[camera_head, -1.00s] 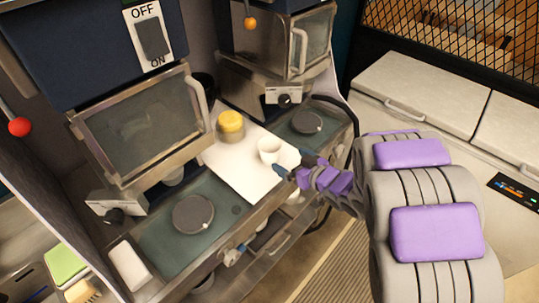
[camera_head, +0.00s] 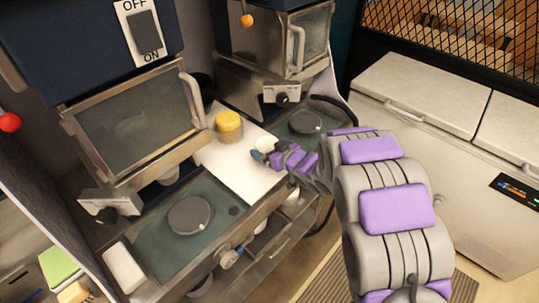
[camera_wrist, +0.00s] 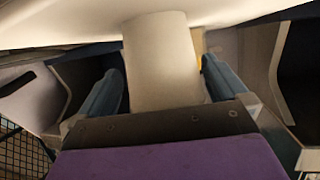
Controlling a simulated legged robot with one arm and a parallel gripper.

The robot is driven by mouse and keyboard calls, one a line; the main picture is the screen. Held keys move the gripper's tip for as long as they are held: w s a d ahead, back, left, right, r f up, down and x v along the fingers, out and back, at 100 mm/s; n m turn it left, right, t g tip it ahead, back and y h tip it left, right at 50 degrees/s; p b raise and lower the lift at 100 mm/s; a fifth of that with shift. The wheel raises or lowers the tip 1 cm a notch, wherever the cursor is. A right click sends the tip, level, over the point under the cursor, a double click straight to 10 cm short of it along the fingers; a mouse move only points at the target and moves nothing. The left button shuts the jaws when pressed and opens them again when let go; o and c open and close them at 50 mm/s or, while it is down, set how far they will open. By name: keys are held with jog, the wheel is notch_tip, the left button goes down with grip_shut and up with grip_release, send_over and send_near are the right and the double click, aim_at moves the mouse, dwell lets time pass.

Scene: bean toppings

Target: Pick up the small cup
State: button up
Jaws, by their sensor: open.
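The small cup (camera_head: 266,144) is pale and stands on a white board (camera_head: 246,183) between the two machines. My gripper (camera_head: 262,158) is right at the cup, covering its lower part in the head view. In the wrist view the cup (camera_wrist: 162,60) stands between the two blue fingers of my gripper (camera_wrist: 160,85). The fingers are open, with a narrow gap visible on each side of the cup. The cup's base end is hidden behind the gripper's body in the wrist view.
A yellow-lidded jar (camera_head: 228,126) stands on the board just left of the cup. A round dark disc (camera_head: 190,215) lies on the left teal surface, and another (camera_head: 304,122) on the right one. Machines with glass doors (camera_head: 140,122) rise behind. A white chest (camera_head: 430,100) stands at right.

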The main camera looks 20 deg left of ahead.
jog(key=shift+a, duration=0.5)
jog(key=shift+c, duration=1.4)
jog(key=shift+d, duration=0.4)
jog(key=c, duration=0.5)
jog(key=shift+a, duration=0.1)
jog(key=shift+c, duration=0.3)
jog(key=shift+a, duration=0.1)
